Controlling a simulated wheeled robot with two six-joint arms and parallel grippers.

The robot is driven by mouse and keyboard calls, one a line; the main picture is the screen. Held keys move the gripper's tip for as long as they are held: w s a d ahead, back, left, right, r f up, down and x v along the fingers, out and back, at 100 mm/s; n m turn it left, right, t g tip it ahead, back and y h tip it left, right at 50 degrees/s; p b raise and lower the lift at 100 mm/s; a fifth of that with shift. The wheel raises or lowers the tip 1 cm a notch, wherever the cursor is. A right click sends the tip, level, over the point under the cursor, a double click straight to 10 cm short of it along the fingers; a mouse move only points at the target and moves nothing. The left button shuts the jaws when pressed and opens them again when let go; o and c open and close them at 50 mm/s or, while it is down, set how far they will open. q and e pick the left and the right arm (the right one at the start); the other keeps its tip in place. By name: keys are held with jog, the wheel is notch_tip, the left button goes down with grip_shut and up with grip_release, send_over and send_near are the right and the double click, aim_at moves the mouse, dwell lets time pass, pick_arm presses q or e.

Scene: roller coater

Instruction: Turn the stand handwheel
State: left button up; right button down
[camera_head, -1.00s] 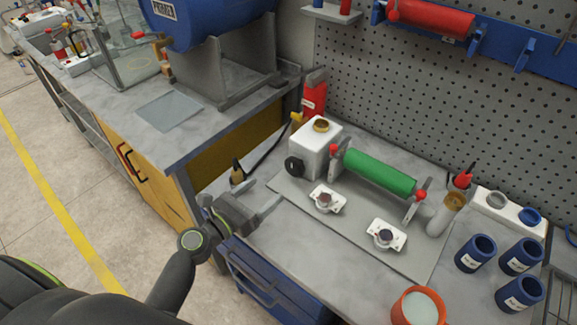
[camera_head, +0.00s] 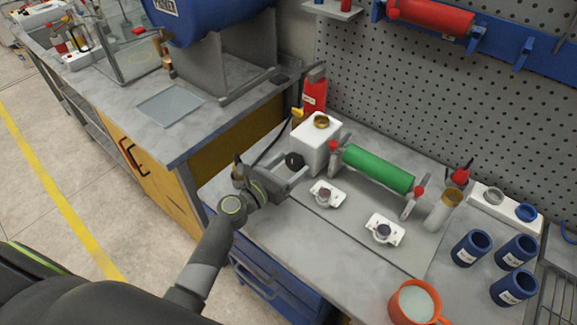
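The stand handwheel (camera_head: 294,160) is a small black wheel on the left side of a white block-shaped stand (camera_head: 317,150) with a brass-coloured cap on top. The stand is at the left end of the green roller (camera_head: 378,169). My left gripper (camera_head: 294,171) comes in from the lower left, with its two grey fingers spread apart. The fingertips are right at the handwheel. I cannot tell whether they touch it. The gripper looks open and is not closed on the wheel. My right gripper is not in view.
Two small white fixtures with knobs (camera_head: 327,194) (camera_head: 384,230) sit in front of the roller. Blue cups (camera_head: 472,248) and an orange mug (camera_head: 414,303) stand at the right. A red bottle (camera_head: 314,95) stands behind the stand. The front left bench top is clear.

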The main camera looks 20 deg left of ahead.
pick_arm(q)
jog(key=c, duration=0.8)
jog(key=shift+m, duration=0.3)
jog(key=shift+m, duration=1.2)
jog(key=shift+m+y+b, duration=0.3)
jog(key=shift+m+b, duration=0.15)
jog(key=shift+m, duration=1.35)
jog(key=o, duration=1)
jog(key=shift+s, duration=0.1)
